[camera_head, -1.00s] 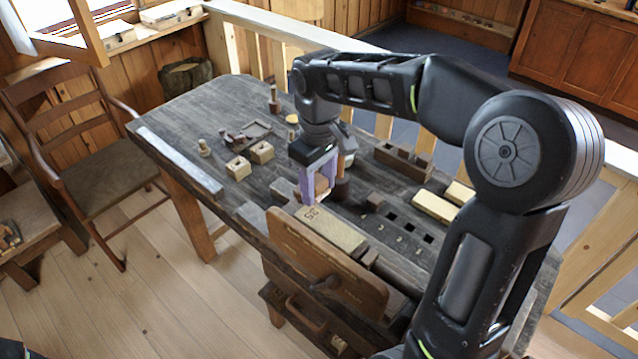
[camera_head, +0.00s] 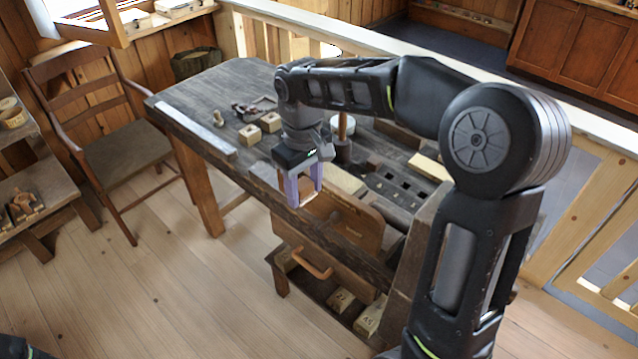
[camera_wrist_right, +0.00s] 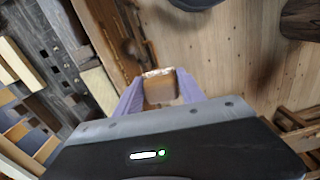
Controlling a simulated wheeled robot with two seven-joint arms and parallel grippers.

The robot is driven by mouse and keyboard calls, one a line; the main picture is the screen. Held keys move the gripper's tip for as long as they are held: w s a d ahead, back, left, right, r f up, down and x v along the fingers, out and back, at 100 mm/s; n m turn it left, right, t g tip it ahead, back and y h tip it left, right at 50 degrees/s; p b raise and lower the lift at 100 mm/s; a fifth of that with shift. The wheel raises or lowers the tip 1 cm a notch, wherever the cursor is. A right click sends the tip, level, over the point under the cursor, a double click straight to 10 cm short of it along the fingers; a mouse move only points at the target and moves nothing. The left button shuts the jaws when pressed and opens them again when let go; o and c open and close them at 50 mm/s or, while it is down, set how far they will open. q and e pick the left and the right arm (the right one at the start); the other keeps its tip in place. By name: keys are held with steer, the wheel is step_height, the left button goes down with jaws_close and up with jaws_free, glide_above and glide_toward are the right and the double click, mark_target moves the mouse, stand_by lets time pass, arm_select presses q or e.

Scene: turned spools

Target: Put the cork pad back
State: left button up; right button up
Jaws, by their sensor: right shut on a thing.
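My right gripper (camera_head: 303,192) has purple fingers and hangs at the bench's front edge, beside the upright brown board of the vise. It is shut on a small tan-brown piece, which looks like the cork pad (camera_wrist_right: 160,88). In the right wrist view this piece sits between the purple fingers (camera_wrist_right: 160,95), with a pale rim on its far side. The fingers hide its sides. In the head view the piece is barely visible between the fingertips. My left gripper is not in view.
The dark workbench (camera_head: 190,95) carries two light wooden blocks (camera_head: 260,128), a spindle with a pale disc and a row of square holes. The vise board (camera_head: 350,225) stands at its front. A lower shelf (camera_head: 320,290) holds numbered blocks. Open floor lies in front, beside a chair (camera_head: 110,150).

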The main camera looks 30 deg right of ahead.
arm_select(q)
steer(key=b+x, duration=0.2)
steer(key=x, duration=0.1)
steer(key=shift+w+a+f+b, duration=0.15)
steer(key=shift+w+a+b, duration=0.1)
steer(key=shift+b, duration=0.15)
arm_select(e)
steer(key=w+a+f+m, duration=0.2)
steer(key=w+a+f, duration=0.3)
steer(key=a+f, duration=0.3)
steer(key=shift+w+f, duration=0.4)
steer(key=shift+f, duration=0.5)
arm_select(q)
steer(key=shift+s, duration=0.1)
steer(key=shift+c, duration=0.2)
